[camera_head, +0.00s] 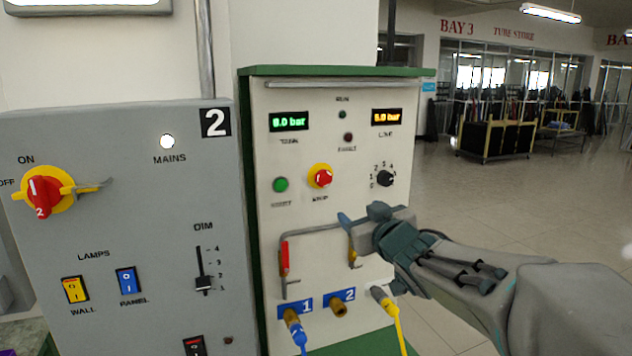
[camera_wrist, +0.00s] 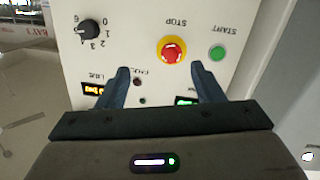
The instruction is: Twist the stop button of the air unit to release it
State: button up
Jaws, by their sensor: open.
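The red stop button (camera_head: 320,178) sits on a yellow collar in the middle of the cream front panel of the air unit (camera_head: 330,135). In the wrist view the stop button (camera_wrist: 172,52) is above and between my fingers, apart from them. My gripper (camera_head: 358,216) is below and to the right of the button in the head view, in front of the panel. In the wrist view my gripper (camera_wrist: 159,76) has its two dark fingers spread with nothing between them. Whether the button is pressed in cannot be told.
A green start button (camera_head: 280,185) and a black selector knob (camera_head: 385,178) flank the stop button. Below are a bent pipe with a red-handled valve (camera_head: 284,258) and hose couplings. A grey switch panel (camera_head: 130,230) stands at left. Open floor lies at right.

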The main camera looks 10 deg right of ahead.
aim_at(325, 181)
jog(key=shift+n+y, duration=0.6)
jog(key=shift+y, duration=0.2)
jog(key=p+x, duration=0.1)
jog(key=x, duration=0.4)
jog(key=r+p+x, duration=0.1)
jog(key=x, duration=0.3)
jog(key=a+r+p+x, duration=0.1)
jog(key=x, duration=0.4)
jog(key=shift+w+a+r, duration=0.15)
jog(key=shift+w, duration=0.1)
jog(key=c, duration=1)
